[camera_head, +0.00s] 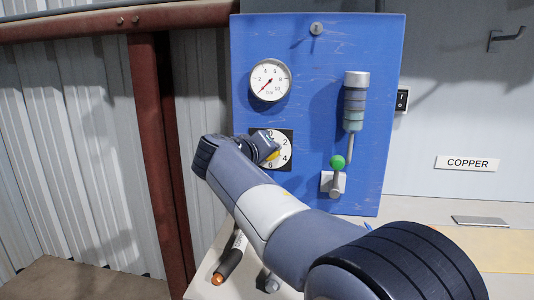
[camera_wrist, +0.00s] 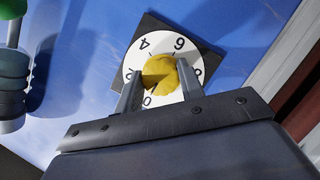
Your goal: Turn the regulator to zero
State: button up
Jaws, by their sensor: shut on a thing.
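The regulator is a yellow knob (camera_wrist: 160,72) on a white round dial (camera_wrist: 133,62) with a black square backing, on the blue panel. My gripper (camera_wrist: 158,82) is shut on the knob, with one finger on each side of it. In the wrist view the 0 shows between the fingers, below the knob; I cannot tell exactly where the knob's pointer stands.
Right of the dial, a cylindrical fitting (camera_head: 355,100) and a green ball (camera_head: 338,162) stand out from the blue panel (camera_head: 310,60). A black switch (camera_head: 402,100) and a COPPER label (camera_head: 467,163) are further right. A marker-like tool (camera_head: 231,262) lies on the bench at lower left.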

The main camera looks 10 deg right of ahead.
jog(key=shift+f, duration=0.15)
dwell(0.3)
jog(key=o, duration=1)
jog(key=p+v, duration=0.1)
jog(key=v, duration=0.9)
jog(key=shift+s+a+r+p, duration=0.2)
jog(key=shift+s+r+p, duration=0.05)
jog(key=shift+s+p, duration=0.1)
jog(key=b+x, duration=0.1)
jog(key=x, duration=1)
jog(key=shift+b, duration=0.3)
